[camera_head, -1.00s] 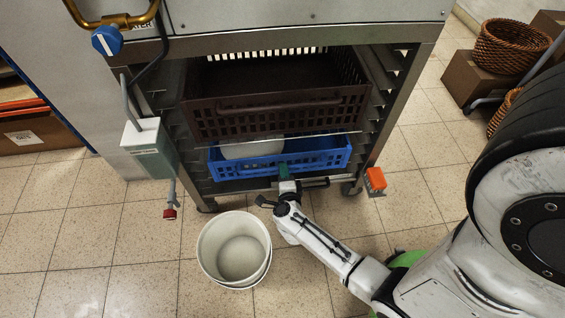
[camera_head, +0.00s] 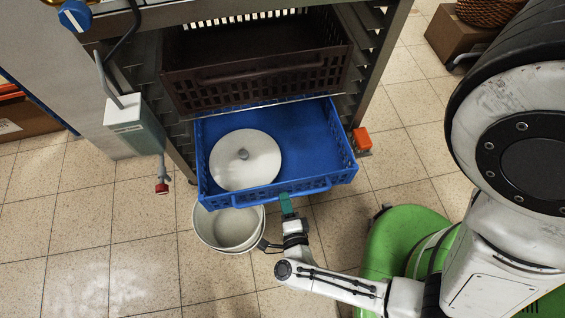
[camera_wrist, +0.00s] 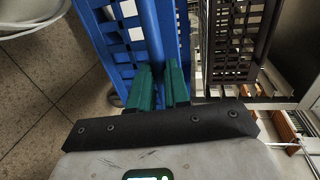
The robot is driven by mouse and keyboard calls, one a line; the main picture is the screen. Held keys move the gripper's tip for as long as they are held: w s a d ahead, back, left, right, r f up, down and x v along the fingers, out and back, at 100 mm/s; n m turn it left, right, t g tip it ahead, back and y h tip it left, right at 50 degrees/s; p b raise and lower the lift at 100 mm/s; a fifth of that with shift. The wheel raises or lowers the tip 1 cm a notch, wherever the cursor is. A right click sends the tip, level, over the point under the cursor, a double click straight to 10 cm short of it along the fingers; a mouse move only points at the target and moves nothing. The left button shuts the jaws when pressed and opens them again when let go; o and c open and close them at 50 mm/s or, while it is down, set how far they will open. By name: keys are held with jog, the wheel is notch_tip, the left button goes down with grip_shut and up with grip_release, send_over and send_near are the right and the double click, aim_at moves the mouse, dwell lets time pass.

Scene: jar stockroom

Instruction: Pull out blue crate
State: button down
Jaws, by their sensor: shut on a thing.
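The blue crate (camera_head: 300,125) sticks well out of the metal rack, below a brown crate. A round white lid with a small grey knob (camera_head: 245,160) lies inside it on the left. My gripper (camera_head: 287,203) is at the crate's front wall, with its green fingers shut on the front handle bar. In the wrist view the green fingers (camera_wrist: 160,88) close on the blue bar beside the slotted wall (camera_wrist: 122,30). The back end of the crate is hidden under the brown crate.
The brown crate (camera_head: 255,75) sits in the rack above. White buckets (camera_head: 228,228) stand on the floor, partly under the blue crate's front left. A grey-green box (camera_head: 135,125) hangs at the rack's left, and an orange block (camera_head: 362,139) is at its right. Tiled floor is clear at left.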

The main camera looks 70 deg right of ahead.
jog(key=shift+s+a, duration=0.35)
jog(key=shift+a, duration=0.2)
jog(key=c, duration=1.1)
grip_release()
jog(key=v, duration=1)
jog(key=shift+s+a+p, duration=0.15)
jog(key=shift+a+p, duration=0.15)
